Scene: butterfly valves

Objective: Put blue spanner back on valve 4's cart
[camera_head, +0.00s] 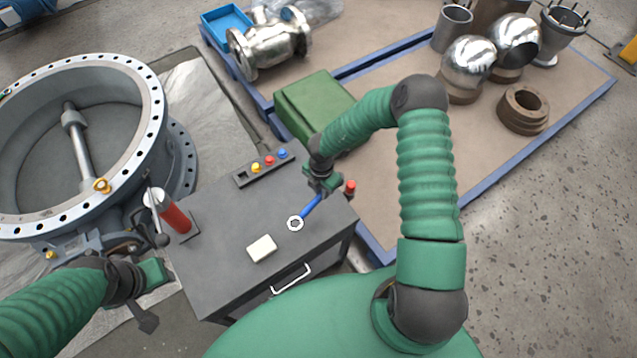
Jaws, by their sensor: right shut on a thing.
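The blue spanner (309,207) has a pale ring end and a blue handle. It is over the right part of the dark grey cart top (215,240). I cannot tell whether it touches the top. My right gripper (323,184) is shut on the far end of its handle. My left gripper (147,317) is at the lower left, off the cart's left side and empty as far as I see. Its jaw state is unclear. No valve number is legible; a large flanged valve (152,92) stands left of the cart.
On the cart are a rack with yellow, red and blue knobs (269,160), a white block (262,249) and a red cylinder (175,215) at the left edge. A small red item (350,187) is at the right corner. A green box (313,105) and a low pallet with metal parts lie beyond.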

